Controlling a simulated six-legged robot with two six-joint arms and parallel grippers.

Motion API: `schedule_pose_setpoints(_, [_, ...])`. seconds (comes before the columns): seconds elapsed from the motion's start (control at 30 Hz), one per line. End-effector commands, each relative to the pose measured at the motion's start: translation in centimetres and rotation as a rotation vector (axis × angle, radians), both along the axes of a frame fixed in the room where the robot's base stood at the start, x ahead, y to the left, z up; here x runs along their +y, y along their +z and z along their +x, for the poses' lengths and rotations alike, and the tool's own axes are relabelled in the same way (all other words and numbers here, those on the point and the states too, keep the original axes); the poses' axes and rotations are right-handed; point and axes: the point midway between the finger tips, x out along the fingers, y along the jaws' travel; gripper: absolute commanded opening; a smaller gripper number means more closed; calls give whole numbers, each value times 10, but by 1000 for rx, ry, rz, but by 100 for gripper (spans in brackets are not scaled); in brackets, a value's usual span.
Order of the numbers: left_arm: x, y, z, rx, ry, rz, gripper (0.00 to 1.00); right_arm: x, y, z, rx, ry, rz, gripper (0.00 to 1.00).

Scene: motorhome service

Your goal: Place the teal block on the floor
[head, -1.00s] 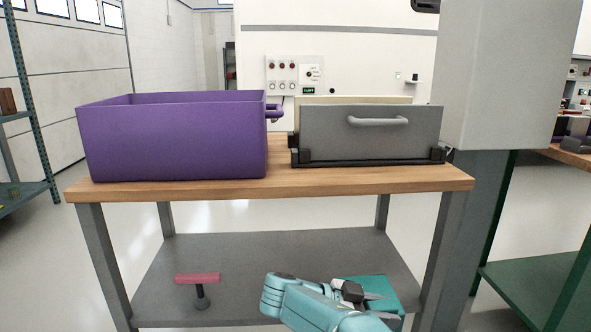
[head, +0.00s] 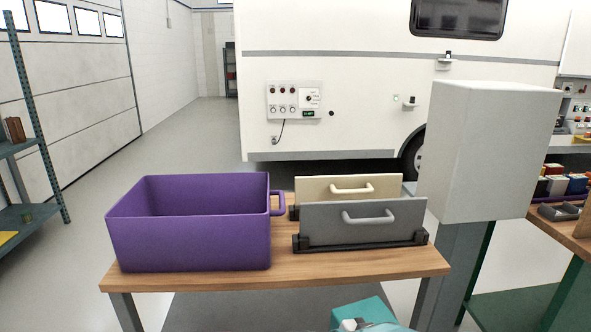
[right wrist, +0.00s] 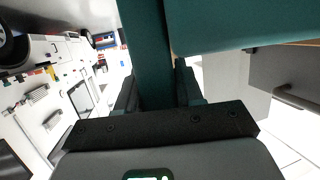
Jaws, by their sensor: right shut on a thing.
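The teal block (head: 365,312) shows at the bottom edge of the head view, in front of the workbench's near edge. Its lower part is cut off by the frame and my arm. In the right wrist view the teal block (right wrist: 245,25) fills the top right, with a narrow teal part between the fingers. My right gripper (right wrist: 157,88) is shut on this part. The block hangs in the grip, and I cannot see what is under it. My left gripper is not in view.
A wooden-topped workbench (head: 330,272) holds a purple bin (head: 190,243), a grey drawer-like panel (head: 365,222) and a cream one (head: 315,187). A pale box on a post (head: 490,150) stands right of it.

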Motion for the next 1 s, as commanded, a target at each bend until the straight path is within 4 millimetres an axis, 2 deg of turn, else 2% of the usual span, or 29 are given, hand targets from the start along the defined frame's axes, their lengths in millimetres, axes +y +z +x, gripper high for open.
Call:
schedule_pose_setpoints(0.03, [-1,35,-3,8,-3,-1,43,-2,28,-6,3,33,-3,0])
schedule_pose_setpoints(0.17, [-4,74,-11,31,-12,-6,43,-5,42,-22,6,135,-3,0])
schedule_pose_setpoints(0.27, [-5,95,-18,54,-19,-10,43,-7,42,-40,7,224,-3,0])
schedule_pose_setpoints(0.33, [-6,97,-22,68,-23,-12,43,-8,29,-52,9,278,-2,0])
schedule_pose_setpoints(0.4, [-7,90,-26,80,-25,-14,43,-8,10,-63,8,322,-2,0])
schedule_pose_setpoints(0.53, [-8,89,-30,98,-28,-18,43,-5,-9,-75,3,365,-1,0])
schedule_pose_setpoints(1.0, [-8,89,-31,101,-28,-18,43,-3,-10,-73,-4,340,-1,0])
